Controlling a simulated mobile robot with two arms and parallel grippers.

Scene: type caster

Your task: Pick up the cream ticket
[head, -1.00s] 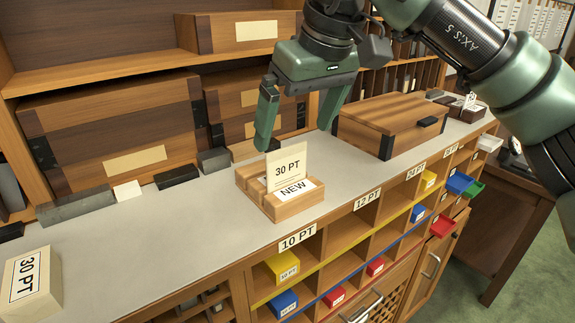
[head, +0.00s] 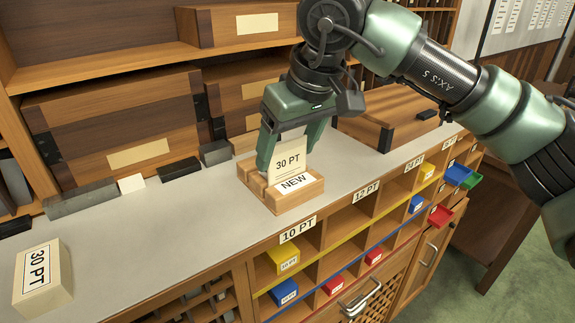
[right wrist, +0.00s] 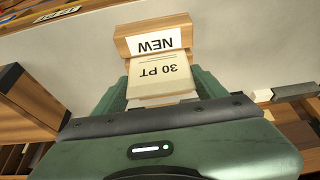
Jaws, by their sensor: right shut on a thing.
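The cream ticket (head: 289,161), printed "30 PT", stands upright in a wooden block holder (head: 287,205) labelled "NEW" on the grey counter. My right gripper (head: 287,165) reaches down over the holder, with its green fingers on either side of the ticket, shut on it. In the right wrist view the ticket (right wrist: 160,78) sits between the fingers (right wrist: 162,92), and the holder (right wrist: 152,30) lies just beyond them. The ticket's lower edge still appears to be in the holder's slot. My left gripper is not in view.
A cream "30 PT" box (head: 42,277) stands at the counter's left. A wooden case (head: 392,118) lies to the right of the gripper. Dark and grey blocks (head: 180,169) line the back. Cubbies with coloured bins (head: 283,260) are below the counter's front edge.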

